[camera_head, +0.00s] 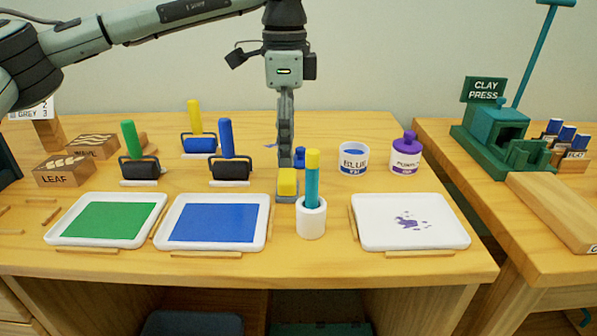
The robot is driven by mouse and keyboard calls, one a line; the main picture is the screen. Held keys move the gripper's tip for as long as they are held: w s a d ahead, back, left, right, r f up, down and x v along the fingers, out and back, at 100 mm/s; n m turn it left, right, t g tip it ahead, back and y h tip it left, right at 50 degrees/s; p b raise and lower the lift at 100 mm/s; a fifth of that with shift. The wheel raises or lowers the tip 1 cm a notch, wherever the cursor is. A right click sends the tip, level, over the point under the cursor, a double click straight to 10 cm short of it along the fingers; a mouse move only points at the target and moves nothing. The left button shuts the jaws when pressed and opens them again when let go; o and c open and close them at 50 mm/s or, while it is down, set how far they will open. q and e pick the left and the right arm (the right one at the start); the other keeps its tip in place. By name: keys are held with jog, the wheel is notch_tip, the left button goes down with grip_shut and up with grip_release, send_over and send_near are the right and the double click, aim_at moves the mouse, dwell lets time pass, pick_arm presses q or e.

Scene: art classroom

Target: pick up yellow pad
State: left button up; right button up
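A small yellow pad (288,182) sits on a grey base on the wooden table, just left of a white cup. My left gripper (285,160) points straight down, its fingers seen edge-on directly above or just behind the pad. Whether the fingertips touch the pad, and how far apart they are, cannot be made out. My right gripper is not in view.
A white cup (311,221) holding a teal stick with a yellow top stands close at the pad's right. A blue tray (266,203), a green tray (49,238) and a purple-stained tray (437,235) lie in front. Rollers (228,169), a blue jar (353,160) and a purple jar (404,158) stand behind.

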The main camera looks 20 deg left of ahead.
aim_at(287, 175)
pick_arm(q)
notch_tip(287, 175, down, 8)
jog(key=shift+r+p, duration=0.25)
jog(key=shift+p, duration=0.15)
jog(key=c, duration=1.2)
jog(key=shift+c, duration=0.2)
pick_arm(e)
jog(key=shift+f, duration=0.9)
pick_arm(q)
jog(key=shift+r, duration=0.15)
notch_tip(287, 175, up, 4)
jog(key=shift+r+b, duration=0.1)
jog(key=shift+b, duration=0.2)
jog(key=s+a+r+b, duration=0.1)
jog(key=s+a+r, duration=0.5)
jog(key=s, duration=0.4)
jog(key=shift+r, duration=0.3)
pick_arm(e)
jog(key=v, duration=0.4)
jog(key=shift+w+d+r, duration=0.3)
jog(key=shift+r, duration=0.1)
pick_arm(q)
jog(key=shift+a, duration=0.1)
jog(key=o, duration=0.6)
jog(key=c, duration=0.5)
